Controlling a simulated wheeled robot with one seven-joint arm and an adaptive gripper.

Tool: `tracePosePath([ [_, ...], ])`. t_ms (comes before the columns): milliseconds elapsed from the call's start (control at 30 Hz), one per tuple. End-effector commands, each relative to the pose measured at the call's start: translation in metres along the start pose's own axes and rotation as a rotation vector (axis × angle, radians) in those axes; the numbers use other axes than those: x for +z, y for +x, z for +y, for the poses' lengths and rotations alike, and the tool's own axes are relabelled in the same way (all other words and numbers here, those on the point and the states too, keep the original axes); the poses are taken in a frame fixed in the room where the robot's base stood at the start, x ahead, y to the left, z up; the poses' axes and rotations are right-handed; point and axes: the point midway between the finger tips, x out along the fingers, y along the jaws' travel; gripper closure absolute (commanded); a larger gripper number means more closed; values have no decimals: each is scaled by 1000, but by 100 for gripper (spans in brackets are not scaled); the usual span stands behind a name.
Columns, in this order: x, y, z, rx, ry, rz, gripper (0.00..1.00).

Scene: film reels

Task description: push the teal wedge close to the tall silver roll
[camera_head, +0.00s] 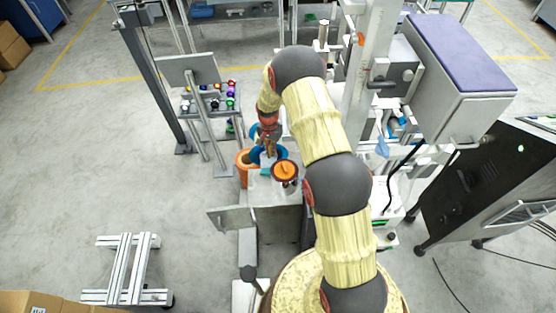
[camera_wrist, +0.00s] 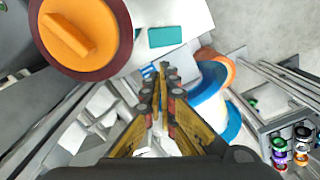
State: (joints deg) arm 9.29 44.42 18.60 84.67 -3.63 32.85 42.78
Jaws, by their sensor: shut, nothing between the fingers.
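The teal wedge (camera_wrist: 165,37) lies on a pale flat surface in the wrist view, just beyond my fingertips. It looks like a small flat block from above, and a gap shows between it and my fingers. My gripper (camera_wrist: 162,72) is shut and empty, pointing down toward that surface. In the head view my gripper (camera_head: 268,150) is over the cluttered work surface, where I cannot clearly pick out the wedge. I cannot identify the tall silver roll with certainty in either view.
An orange disc with a raised bar (camera_wrist: 80,35) stands close left of my fingers; it also shows in the head view (camera_head: 285,170). A blue and orange curved piece (camera_wrist: 210,85) is close on the right. A rack of coloured spools (camera_wrist: 290,140) stands farther right.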

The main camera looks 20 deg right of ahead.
Motion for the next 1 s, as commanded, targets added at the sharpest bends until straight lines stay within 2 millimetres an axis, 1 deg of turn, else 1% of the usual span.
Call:
tracePosePath([
  [167,1,25,1,2,1,-2,100],
  [400,1,67,1,2,1,-2,100],
  [500,1,81,1,1,1,-1,100],
  [600,0,90,1,1,1,-1,100],
  [700,0,96,1,1,1,-1,100],
  [1000,0,97,1,0,1,0,100],
])
